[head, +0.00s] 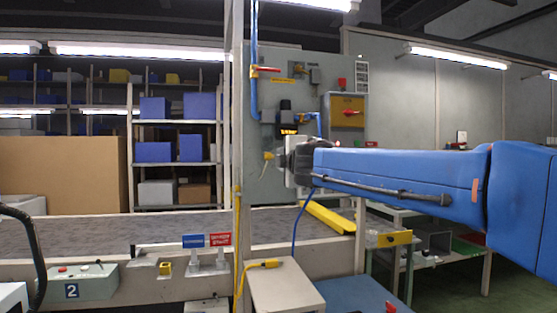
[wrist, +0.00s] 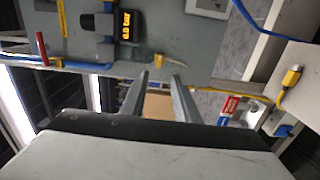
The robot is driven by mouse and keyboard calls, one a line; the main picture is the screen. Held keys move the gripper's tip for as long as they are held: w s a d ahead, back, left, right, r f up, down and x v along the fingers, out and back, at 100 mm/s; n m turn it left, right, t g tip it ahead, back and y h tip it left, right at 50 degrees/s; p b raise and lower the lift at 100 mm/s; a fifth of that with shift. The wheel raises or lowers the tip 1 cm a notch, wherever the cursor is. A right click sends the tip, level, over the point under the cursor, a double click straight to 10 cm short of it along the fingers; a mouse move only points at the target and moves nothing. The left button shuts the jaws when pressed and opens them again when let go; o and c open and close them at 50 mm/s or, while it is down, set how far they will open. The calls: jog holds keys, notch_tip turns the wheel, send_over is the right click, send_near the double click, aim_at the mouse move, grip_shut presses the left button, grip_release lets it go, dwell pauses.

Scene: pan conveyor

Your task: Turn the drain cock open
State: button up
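A small pale-yellow fitting (head: 268,156), which looks like the drain cock, sits low on the grey panel (head: 262,195), below the dark pressure unit (head: 286,116). In the wrist view the fitting (wrist: 158,59) lies just beyond my fingertips, roughly in line with the gap. My gripper (wrist: 160,77) is open, with nothing between its fingers. I cannot tell whether a fingertip touches the fitting. The pressure unit's lit display (wrist: 126,24) reads about 4.0 bar. In the head view my wrist and arm cover the panel right of the fitting, and the fingers barely show.
A red-handled valve (head: 265,69) sits on the blue pipe (head: 254,95). A red switch on a yellow plate (head: 347,104) is to the right. A pale post (head: 238,205) stands just left of the panel. The conveyor (head: 120,228) runs along the left.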

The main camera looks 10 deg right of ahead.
jog(key=shift+s, duration=1.75)
jog(key=s+d+f+m+g+h, duration=0.2)
jog(key=s+d+f+m+g, duration=0.3)
jog(key=s+f, duration=0.55)
jog(key=s+d+f+m+g+h, duration=0.2)
jog(key=s+d+f+m, duration=0.5)
jog(key=f, duration=0.7)
jog(key=s+a+f+m+g+y, duration=0.2)
jog(key=s+f+m+g, duration=0.1)
jog(key=s+f, duration=0.7)
jog(key=s+a+f+m+g+y, duration=0.2)
jog(key=s+a+f+g, duration=0.1)
jog(key=s+f, duration=0.7)
jog(key=shift+a+f+m, duration=0.2)
jog(key=shift+f+m, duration=0.2)
